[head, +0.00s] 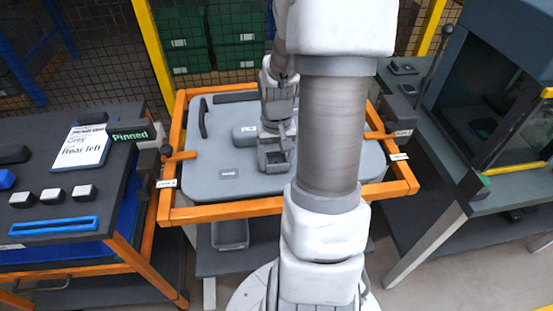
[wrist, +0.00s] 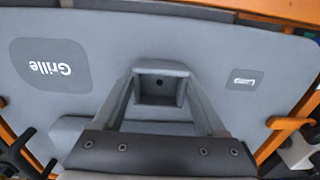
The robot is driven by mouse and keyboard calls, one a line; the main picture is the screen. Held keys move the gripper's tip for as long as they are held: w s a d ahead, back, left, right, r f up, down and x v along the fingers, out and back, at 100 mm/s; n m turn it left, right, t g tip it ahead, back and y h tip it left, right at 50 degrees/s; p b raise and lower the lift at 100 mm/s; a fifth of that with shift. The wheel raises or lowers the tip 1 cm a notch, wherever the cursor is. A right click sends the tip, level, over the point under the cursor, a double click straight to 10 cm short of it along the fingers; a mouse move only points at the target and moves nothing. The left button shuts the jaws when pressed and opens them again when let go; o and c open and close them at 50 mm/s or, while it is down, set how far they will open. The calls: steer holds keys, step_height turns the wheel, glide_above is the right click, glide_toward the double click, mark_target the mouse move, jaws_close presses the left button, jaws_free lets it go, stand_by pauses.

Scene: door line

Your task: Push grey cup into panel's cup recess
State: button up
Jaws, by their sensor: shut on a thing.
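The grey cup (wrist: 161,86) is a small open square box with a dark hole inside, seen in the wrist view. My gripper (wrist: 160,98) is shut on it, one finger on each side. In the head view my gripper (head: 274,160) points down over the middle of the grey door panel (head: 210,150). The panel also fills most of the wrist view (wrist: 150,35). The cup recess is not visible; the cup and fingers cover that area. I cannot tell whether the cup touches the panel or sits partly in it.
An orange frame (head: 235,210) surrounds the panel, with clamps at its left (head: 180,155) and right. A grey raised block (head: 245,135) lies close left of my gripper. Left stands a bench with a card (head: 80,147) and "Pinned" sign (head: 131,136); right, a dark cabinet (head: 500,110).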

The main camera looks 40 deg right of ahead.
steer(key=shift+f+b, duration=0.35)
steer(key=shift+f, duration=0.1)
stand_by(0.4)
steer(key=shift+s+a+f, duration=0.1)
steer(key=shift+s+f, duration=0.05)
steer(key=shift+f, duration=0.15)
